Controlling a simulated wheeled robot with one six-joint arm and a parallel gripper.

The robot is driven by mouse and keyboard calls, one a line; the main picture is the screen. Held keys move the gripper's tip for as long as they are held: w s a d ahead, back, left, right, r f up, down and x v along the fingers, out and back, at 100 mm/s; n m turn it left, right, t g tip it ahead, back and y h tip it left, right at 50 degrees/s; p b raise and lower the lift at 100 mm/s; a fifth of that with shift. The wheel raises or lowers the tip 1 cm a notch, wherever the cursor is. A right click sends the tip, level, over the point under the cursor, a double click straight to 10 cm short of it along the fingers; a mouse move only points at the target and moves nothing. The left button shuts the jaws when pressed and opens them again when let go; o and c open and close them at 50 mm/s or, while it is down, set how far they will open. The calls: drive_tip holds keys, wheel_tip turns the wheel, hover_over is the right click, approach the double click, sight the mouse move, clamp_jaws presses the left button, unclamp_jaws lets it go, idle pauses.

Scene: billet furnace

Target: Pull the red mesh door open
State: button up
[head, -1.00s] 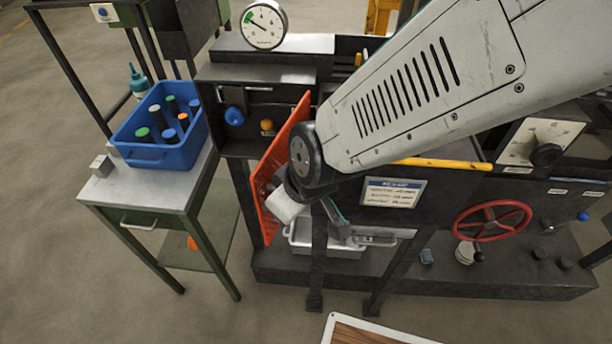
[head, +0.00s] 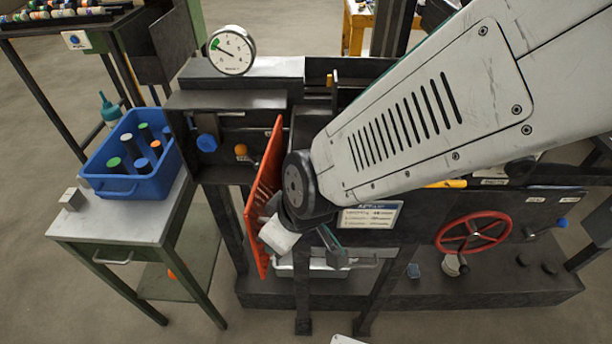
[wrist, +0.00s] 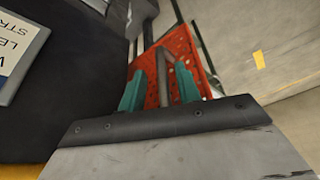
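The red mesh door (head: 264,195) stands swung out from the dark furnace front, seen nearly edge-on in the head view. In the wrist view the red mesh (wrist: 178,48) lies just beyond my gripper (wrist: 161,85). My gripper's two teal fingers stand apart, with a dark upright bar (wrist: 166,80), seemingly the door's handle, between them. Red shows beside the bar, so I see no firm grip; contact is unclear. In the head view my wrist hides the fingertips and part of the door's right side.
A grey table (head: 130,228) with a blue bin (head: 130,187) stands left of the door. A pale tray (head: 318,268) lies low behind my wrist. A red handwheel (head: 473,231) is at the right. A gauge (head: 231,50) stands on top. Floor shows in front.

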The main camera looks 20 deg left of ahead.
drive_tip(key=shift+s, duration=0.1)
drive_tip(key=v, duration=0.7)
drive_tip(key=shift+r, duration=0.35)
drive_tip(key=shift+d, duration=0.15)
drive_tip(key=d+r+m+h, duration=0.1)
drive_tip(key=d+r+m, duration=0.2)
drive_tip(key=d, duration=1)
drive_tip(key=s+d+r+m+h, duration=0.1)
drive_tip(key=d+r+m+h, duration=0.1)
drive_tip(key=d+m, duration=0.5)
drive_tip(key=d+r+m+h, duration=0.1)
drive_tip(key=d+r+m, duration=0.4)
drive_tip(key=d, duration=1.4)
drive_tip(key=shift+s, duration=0.25)
drive_tip(key=shift+d, duration=0.1)
